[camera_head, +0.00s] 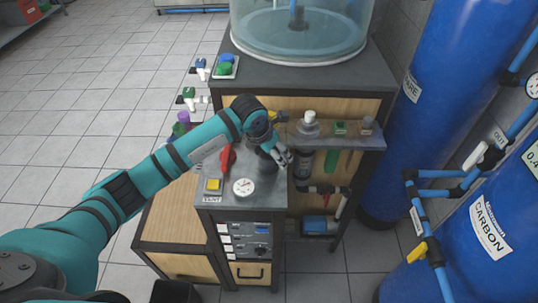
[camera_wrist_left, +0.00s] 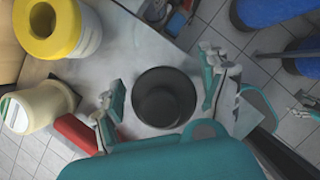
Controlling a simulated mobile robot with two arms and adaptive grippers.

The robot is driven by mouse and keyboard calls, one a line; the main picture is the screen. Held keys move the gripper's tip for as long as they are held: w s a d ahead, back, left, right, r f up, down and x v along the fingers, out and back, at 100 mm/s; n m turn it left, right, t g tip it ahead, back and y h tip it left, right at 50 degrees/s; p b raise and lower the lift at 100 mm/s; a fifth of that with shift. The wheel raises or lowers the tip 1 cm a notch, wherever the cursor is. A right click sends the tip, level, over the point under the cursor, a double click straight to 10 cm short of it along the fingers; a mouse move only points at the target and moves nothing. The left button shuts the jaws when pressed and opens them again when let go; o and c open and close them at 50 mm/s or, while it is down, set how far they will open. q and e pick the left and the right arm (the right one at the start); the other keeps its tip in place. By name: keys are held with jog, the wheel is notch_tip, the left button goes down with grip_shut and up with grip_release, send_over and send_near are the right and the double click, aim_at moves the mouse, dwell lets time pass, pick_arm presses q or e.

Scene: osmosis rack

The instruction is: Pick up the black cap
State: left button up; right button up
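The black cap (camera_wrist_left: 163,97) is a round, dark, cup-like piece on the grey top of the bench, seen from above in the left wrist view. My left gripper (camera_wrist_left: 161,95) is open, with one finger on either side of the cap and a visible gap to each. In the head view my left gripper (camera_head: 277,157) is over the right side of the bench top, and the cap is mostly hidden by it. A small teal-and-grey piece at the right edge of the left wrist view may be my right gripper (camera_wrist_left: 303,106); its state is unclear.
A shelf with bottles (camera_head: 309,122) stands to the right. Blue tanks (camera_head: 490,215) are further right. Tiled floor is open at left.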

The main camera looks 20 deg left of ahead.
pick_arm(q)
jog(key=c, duration=0.9)
jog(key=shift+r, duration=0.1)
